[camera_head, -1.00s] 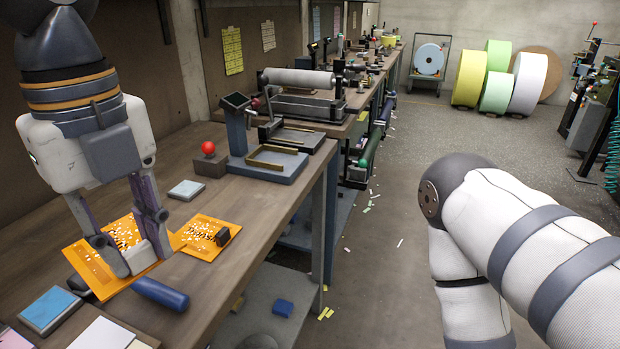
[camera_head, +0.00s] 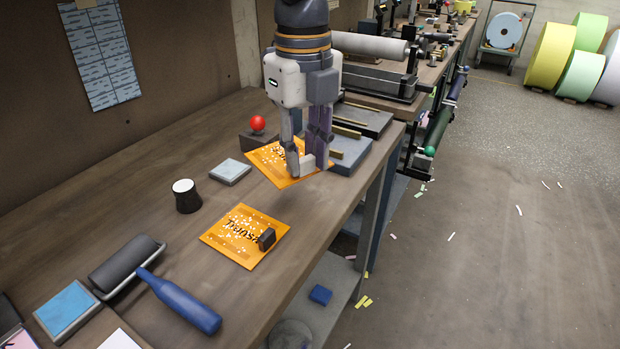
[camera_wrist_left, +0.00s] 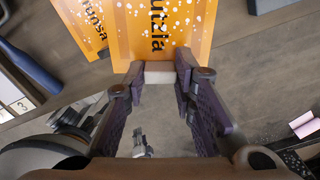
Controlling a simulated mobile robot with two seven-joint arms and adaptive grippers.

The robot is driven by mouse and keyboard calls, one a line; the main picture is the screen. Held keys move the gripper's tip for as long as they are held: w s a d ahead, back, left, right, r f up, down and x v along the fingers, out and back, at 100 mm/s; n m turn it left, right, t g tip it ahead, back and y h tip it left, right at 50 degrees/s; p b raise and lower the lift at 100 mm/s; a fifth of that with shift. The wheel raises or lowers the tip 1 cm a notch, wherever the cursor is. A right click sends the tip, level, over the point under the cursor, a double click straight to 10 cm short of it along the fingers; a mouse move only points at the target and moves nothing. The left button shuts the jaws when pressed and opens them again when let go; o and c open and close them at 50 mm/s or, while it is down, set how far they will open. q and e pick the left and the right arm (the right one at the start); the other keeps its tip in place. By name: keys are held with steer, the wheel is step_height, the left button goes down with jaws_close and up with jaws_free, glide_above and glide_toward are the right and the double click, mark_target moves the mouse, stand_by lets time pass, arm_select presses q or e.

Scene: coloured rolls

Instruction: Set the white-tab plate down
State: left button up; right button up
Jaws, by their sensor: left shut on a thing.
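The white-tab plate (camera_head: 266,161) is a flat orange sheet with white specks and dark lettering. My left gripper (camera_head: 303,166) is shut on its white tab, which shows between the fingers in the left wrist view (camera_wrist_left: 160,76). The plate lies in front of the blue-grey press base, partly hidden by the gripper. I cannot tell whether it touches the bench. A second orange plate (camera_head: 237,225) with a dark tab (camera_head: 267,239) lies on the bench nearer me, and its edge shows in the wrist view (camera_wrist_left: 92,35). My right gripper is out of view.
A red ball on a dark block (camera_head: 257,124), a grey-topped pad (camera_head: 230,171) and a black cup with a white top (camera_head: 186,196) stand left of the plates. A roller with a blue handle (camera_head: 180,300) lies nearer. Bare bench (camera_head: 120,190) lies left of the cup.

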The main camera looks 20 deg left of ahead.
arm_select(q)
steer(key=w+f, duration=0.1)
steer(key=f, duration=0.1)
steer(key=w+a+f, duration=0.1)
steer(key=w+f, duration=0.1)
steer(key=w+a+f, duration=0.1)
steer(key=f, duration=0.1)
steer(key=shift+w+b, duration=0.2)
steer(key=shift+b, duration=0.2)
steer(key=shift+w+a+f, duration=0.1)
steer(key=shift+w+f, duration=0.05)
steer(key=shift+f, duration=0.7)
steer(key=shift+w+f, duration=0.15)
steer(key=shift+f, duration=0.7)
steer(key=shift+f, duration=0.15)
steer(key=o, duration=1)
steer(key=shift+o, duration=0.2)
step_height(320, 180, up, 12)
steer(key=shift+r, duration=0.2)
